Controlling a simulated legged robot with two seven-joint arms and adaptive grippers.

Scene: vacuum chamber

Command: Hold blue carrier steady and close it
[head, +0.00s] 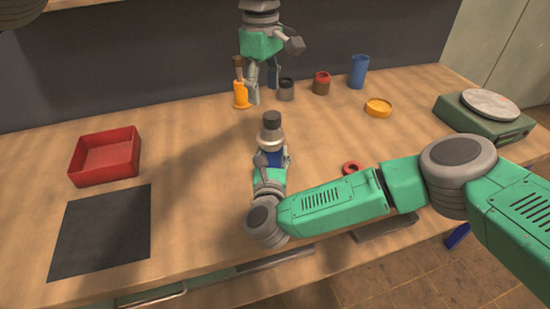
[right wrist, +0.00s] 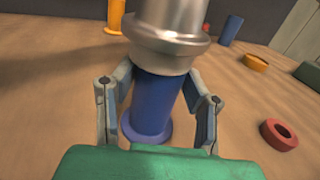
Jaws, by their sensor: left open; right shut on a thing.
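The blue carrier (right wrist: 152,105) stands upright on the table, with a flared foot. It also shows in the head view (head: 276,158), partly hidden by my right gripper. A silver metal piece (right wrist: 170,35) with a dark top (head: 271,118) sits on its upper end; whether it is fully seated cannot be told. My right gripper (right wrist: 160,112) is shut on the blue carrier, one finger on each side. My left gripper (head: 263,92) is open and empty at the back of the table, just right of an orange holder (head: 240,97) with a brown piece in it, apart from the blue carrier.
A dark jar (head: 286,89), a red-topped jar (head: 321,83), a blue cup (head: 358,71) and an orange lid (head: 378,107) stand at the back. A red ring (head: 351,169) lies right of the carrier. A red tray (head: 103,177) and black mat (head: 78,246) are left. A green scale (head: 483,125) is right.

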